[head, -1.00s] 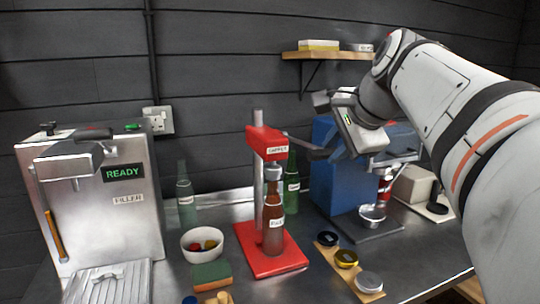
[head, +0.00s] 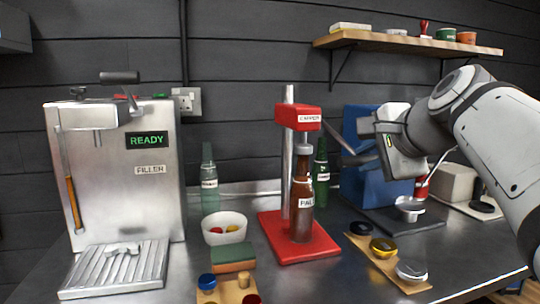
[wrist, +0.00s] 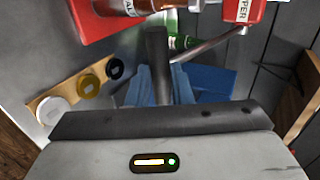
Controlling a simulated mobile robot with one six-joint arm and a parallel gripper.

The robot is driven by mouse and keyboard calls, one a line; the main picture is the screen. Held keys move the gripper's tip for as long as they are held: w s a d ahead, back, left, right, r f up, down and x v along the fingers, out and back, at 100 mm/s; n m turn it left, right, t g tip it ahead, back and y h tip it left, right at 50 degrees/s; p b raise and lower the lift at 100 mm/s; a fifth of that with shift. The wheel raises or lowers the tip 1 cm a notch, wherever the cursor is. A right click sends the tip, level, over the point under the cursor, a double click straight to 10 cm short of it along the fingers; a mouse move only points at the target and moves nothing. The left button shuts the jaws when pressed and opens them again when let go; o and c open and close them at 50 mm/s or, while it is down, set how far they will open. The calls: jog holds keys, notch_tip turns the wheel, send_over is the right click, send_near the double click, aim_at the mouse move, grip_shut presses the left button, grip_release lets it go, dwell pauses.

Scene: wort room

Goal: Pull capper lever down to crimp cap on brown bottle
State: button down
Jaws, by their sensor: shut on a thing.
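The red capper (head: 298,118) stands on a red base with a grey column. The brown bottle (head: 302,197) stands upright under its head, just below the grey crimping bell (head: 304,150); contact with the cap is too small to tell. The capper lever (head: 336,137) slopes down to the right from the head. My gripper (head: 362,157) is shut on the lever's dark end, right of the capper. In the wrist view, the lever's dark grip (wrist: 157,48) lies between the fingers of my gripper (wrist: 160,88), with the rod running up right to the capper head (wrist: 243,12).
A green bottle (head: 321,175) stands behind the capper, and a blue machine (head: 362,125) behind my gripper. A wooden strip (head: 405,283) with several caps lies front right. A white bowl (head: 224,229), a sponge (head: 232,258) and the filler (head: 115,190) are left.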

jog(key=shift+f, duration=0.65)
jog(key=c, duration=1.3)
grip_release()
jog(key=shift+w, duration=0.1)
jog(key=shift+r, duration=0.15)
